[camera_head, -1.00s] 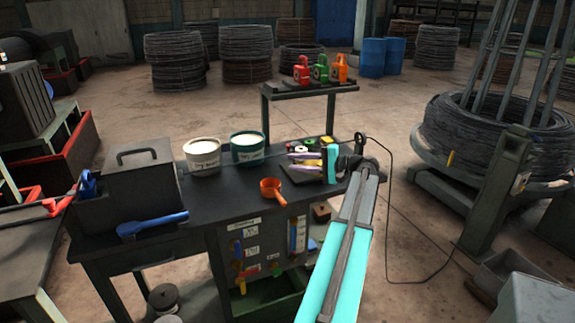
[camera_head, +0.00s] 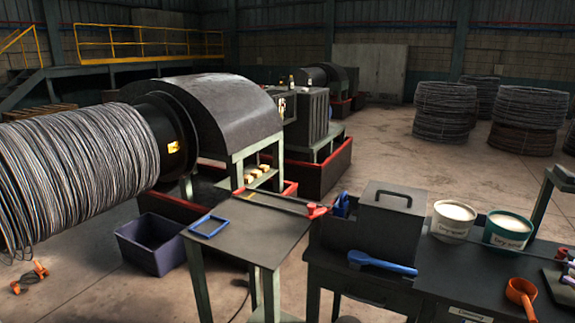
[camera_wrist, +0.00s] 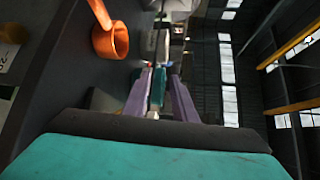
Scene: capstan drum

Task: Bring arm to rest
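My arm is out of the head view, apart perhaps from purple pieces at its right edge. In the wrist view a teal and black part of my own wrist fills the bottom. Beyond it, two purple bars stand side by side with a teal piece between them; I cannot tell whether they are my fingers or items on the bench. An orange ladle (camera_wrist: 110,40) is at the upper left of the wrist view, and in the head view it lies on the dark bench (camera_head: 450,285) at the lower right (camera_head: 522,292). The gripper's opening is unclear.
A dark box with a handle (camera_head: 391,215), a blue tool (camera_head: 380,263), a white bucket (camera_head: 453,221) and a teal bucket (camera_head: 507,231) stand on the bench. A small table with a blue frame (camera_head: 209,227) is left. A large wire coil (camera_head: 75,175) fills the far left.

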